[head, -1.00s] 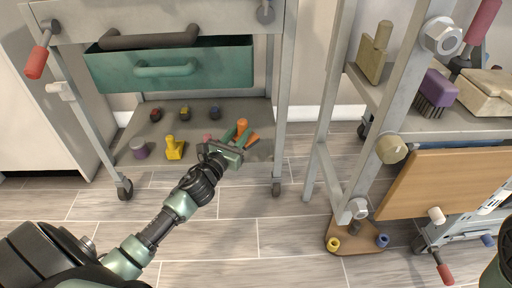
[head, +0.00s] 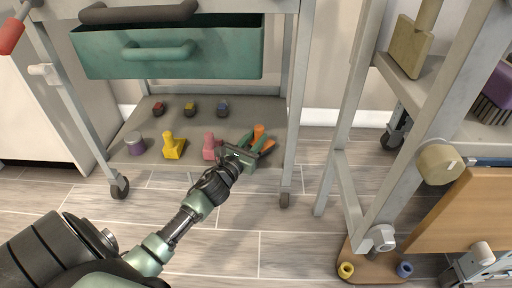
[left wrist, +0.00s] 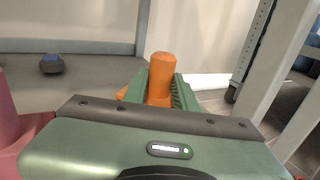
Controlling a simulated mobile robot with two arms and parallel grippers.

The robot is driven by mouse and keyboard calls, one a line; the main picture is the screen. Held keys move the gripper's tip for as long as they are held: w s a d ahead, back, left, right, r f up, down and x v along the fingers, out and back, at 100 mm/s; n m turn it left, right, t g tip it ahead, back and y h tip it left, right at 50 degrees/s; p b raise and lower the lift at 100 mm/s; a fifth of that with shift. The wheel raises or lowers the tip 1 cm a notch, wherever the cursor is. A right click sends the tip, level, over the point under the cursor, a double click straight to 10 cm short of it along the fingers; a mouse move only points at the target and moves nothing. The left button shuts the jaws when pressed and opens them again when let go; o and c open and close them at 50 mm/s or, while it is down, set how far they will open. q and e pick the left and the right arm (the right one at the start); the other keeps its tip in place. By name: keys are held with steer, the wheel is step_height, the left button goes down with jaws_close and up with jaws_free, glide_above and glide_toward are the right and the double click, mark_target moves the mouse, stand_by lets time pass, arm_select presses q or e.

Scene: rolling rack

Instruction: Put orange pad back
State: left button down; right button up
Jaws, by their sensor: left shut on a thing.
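The orange pad (head: 258,131) has an upright knob-like handle and sits at the right front of the rack's bottom shelf (head: 220,128). My left gripper (head: 256,143) reaches in from the front and is shut on the handle. In the left wrist view the orange handle (left wrist: 161,76) stands between the two green fingers, with part of the pad's base (left wrist: 126,93) showing to the left. The gripper hides most of the base, so I cannot tell whether it touches the shelf. My right gripper is not in view.
On the same shelf stand a pink pad (head: 211,147), a yellow pad (head: 173,146) and a purple-grey knob (head: 135,143), with several small dark blocks behind. An open green drawer (head: 170,50) hangs above. A second rack (head: 352,190) with a wooden panel (head: 462,212) stands at right.

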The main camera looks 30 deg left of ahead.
arm_select(q)
steer(key=shift+f, duration=0.8)
steer(key=shift+r, duration=0.2)
steer(key=shift+f, duration=0.2)
steer(key=c, duration=1.1)
jaws_free()
